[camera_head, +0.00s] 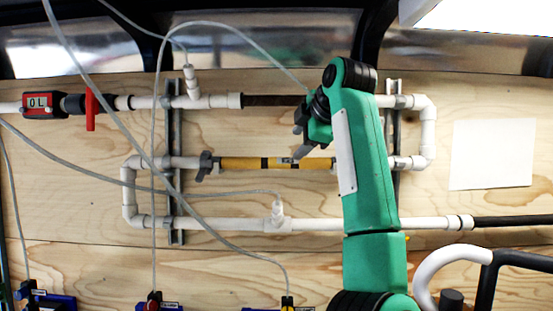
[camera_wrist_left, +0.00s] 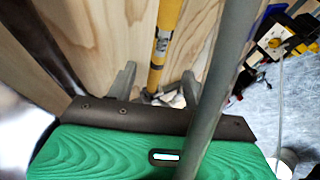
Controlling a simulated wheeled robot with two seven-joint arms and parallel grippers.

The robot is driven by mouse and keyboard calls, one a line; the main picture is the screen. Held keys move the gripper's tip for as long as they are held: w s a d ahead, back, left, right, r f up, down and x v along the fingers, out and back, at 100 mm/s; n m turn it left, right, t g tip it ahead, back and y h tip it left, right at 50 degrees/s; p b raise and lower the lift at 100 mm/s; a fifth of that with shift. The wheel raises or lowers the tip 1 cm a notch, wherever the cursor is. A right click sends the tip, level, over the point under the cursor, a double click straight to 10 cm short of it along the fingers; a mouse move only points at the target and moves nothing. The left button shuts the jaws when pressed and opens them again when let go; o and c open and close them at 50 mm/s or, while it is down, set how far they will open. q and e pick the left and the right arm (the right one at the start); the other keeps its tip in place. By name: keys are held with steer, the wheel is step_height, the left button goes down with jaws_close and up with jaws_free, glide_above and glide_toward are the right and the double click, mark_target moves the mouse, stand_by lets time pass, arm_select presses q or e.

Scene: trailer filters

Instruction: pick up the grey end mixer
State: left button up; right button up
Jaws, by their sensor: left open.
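A yellow mixer tube (camera_head: 250,163) with dark bands lies level across the middle of the wooden panel. A grey end piece (camera_head: 206,166) sits at its left end; its right end is hidden behind my green left arm. My left gripper (camera_head: 300,141) has its grey fingers apart, close to the right part of the yellow tube, just above it in the head view. In the left wrist view the yellow tube (camera_wrist_left: 163,45) runs down towards the gap between the open fingers (camera_wrist_left: 157,86). I cannot tell whether they touch it. My right gripper is not in view.
White pipes (camera_head: 330,224) run above and below the tube, held by grey vertical rails (camera_head: 175,200). A dark pipe (camera_head: 268,100) lies above. Thin grey hoses (camera_head: 235,246) hang across the left half. A red-handled valve (camera_head: 91,108) is at the upper left. A blank white sheet (camera_head: 491,154) is at right.

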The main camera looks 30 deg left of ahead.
mark_target(288, 160)
arm_select(q)
steer(key=p+x, duration=0.1)
steer(key=x, duration=0.2)
steer(key=p+x, duration=0.1)
steer(key=x, duration=0.1)
steer(key=shift+w+a+f, duration=0.1)
steer(key=shift+w+f, duration=0.1)
steer(key=shift+w, duration=0.25)
steer(key=p+x, duration=0.1)
steer(key=x, duration=0.2)
steer(key=shift+w+f+p, duration=0.3)
steer(key=shift+p, duration=0.05)
steer(key=shift+a+f, duration=0.1)
steer(key=shift+a, duration=0.1)
steer(key=shift+s+d, duration=0.1)
steer(key=shift+c, duration=1.1)
jaws_close()
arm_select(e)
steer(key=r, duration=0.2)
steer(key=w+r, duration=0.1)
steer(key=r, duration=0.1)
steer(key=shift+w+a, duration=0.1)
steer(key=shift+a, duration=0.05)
